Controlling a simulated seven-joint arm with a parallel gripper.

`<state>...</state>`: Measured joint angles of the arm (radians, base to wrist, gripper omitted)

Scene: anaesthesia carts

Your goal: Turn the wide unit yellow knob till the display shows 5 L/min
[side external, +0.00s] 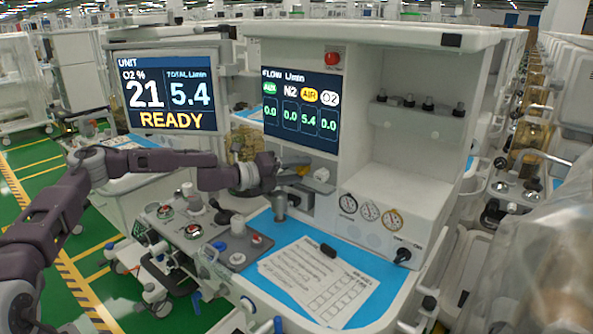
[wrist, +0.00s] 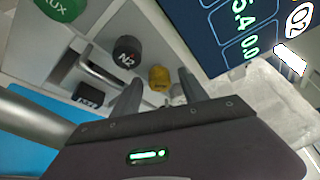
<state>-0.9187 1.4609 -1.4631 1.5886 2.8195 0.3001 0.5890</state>
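The wide unit's flow display (side external: 301,108) reads AIR 5.4, with AUX, N2 and O2 at 0.0. The separate unit screen (side external: 170,92) shows total 5.4 L/min, O2 21% and READY. The yellow knob (wrist: 158,78) lies between the two fingertips of my gripper (wrist: 161,77) in the wrist view, with a small gap seen on each side. My gripper is open. In the side view my gripper (side external: 290,169) is at the knob row below the flow display, and a bit of yellow (side external: 303,170) shows by its fingers.
A black N2 knob (wrist: 127,52) sits close beside the left finger, and a green AUX knob (wrist: 60,8) is farther left. A white knob (side external: 321,174) is just right of my gripper. A blue worktop with a paper sheet (side external: 318,281) lies below; gauges (side external: 369,211) are at right.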

